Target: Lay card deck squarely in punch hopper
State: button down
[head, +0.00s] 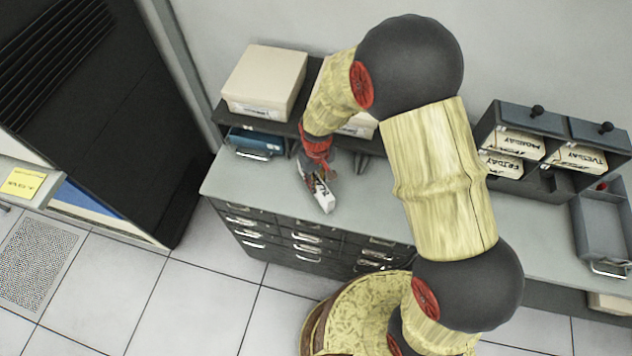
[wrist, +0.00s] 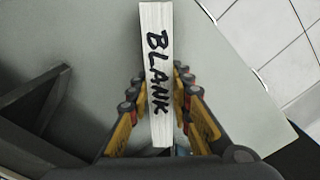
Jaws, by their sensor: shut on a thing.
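The card deck (head: 323,196) is a white block over the left part of the grey counter in the head view. In the wrist view the deck (wrist: 155,30) stands lengthwise between the fingers, with BLANK written in black on the side facing the camera. My gripper (head: 317,180) is shut on the deck, with one finger on each long side in the wrist view (wrist: 158,90). Whether the deck touches the counter I cannot tell. I cannot make out the punch hopper with certainty in either view.
The grey counter (head: 236,180) tops dark drawers. A box (head: 265,78) sits on a dark shelf behind, above a blue drawer (head: 255,143). Day-labelled compartments (head: 545,140) and a grey tray (head: 606,235) stand at right. A tall black cabinet (head: 110,120) stands left. A dark angled piece (wrist: 35,105) is beside my gripper.

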jog(key=shift+r, duration=0.15)
jog(key=shift+r, duration=0.6)
jog(key=s+r, duration=0.1)
jog(key=r, duration=0.1)
jog(key=s+d+r, duration=0.1)
jog(key=r, duration=0.2)
jog(key=s+r, duration=0.2)
jog(key=shift+s+d+r, duration=0.1)
jog(key=shift+d+r, duration=0.05)
jog(key=s+d+r, duration=0.3)
jog(key=s+r, duration=0.1)
jog(key=s, duration=0.5)
jog(key=shift+s, duration=0.15)
